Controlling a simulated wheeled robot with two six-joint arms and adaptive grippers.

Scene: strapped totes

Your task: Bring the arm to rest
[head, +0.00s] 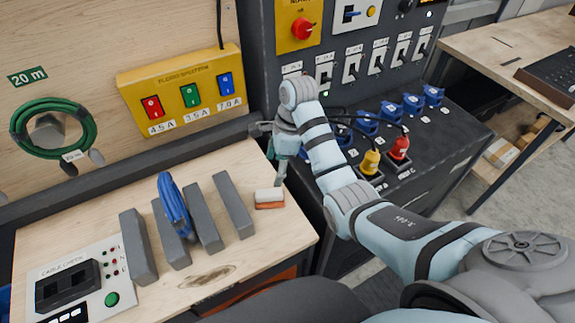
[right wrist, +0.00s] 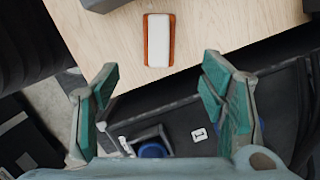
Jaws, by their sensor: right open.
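My right arm (head: 327,155) reaches up from the lower right of the head view, in front of the dark switch panel. My right gripper (head: 277,165) is over the right edge of the wooden bench, just behind a small white and orange block (head: 269,196). In the right wrist view my right gripper (right wrist: 160,88) is open, with its two green-padded fingers wide apart and nothing between them. The block (right wrist: 158,40) lies on the bench beyond the fingertips. My left gripper is in neither view.
The bench (head: 225,276) holds grey dividers (head: 233,205) with a blue cable coil (head: 173,205) and a cable-check box (head: 78,285). Right of it, the panel desk carries blue sockets and yellow (head: 370,162) and red (head: 399,148) plugs close to my arm.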

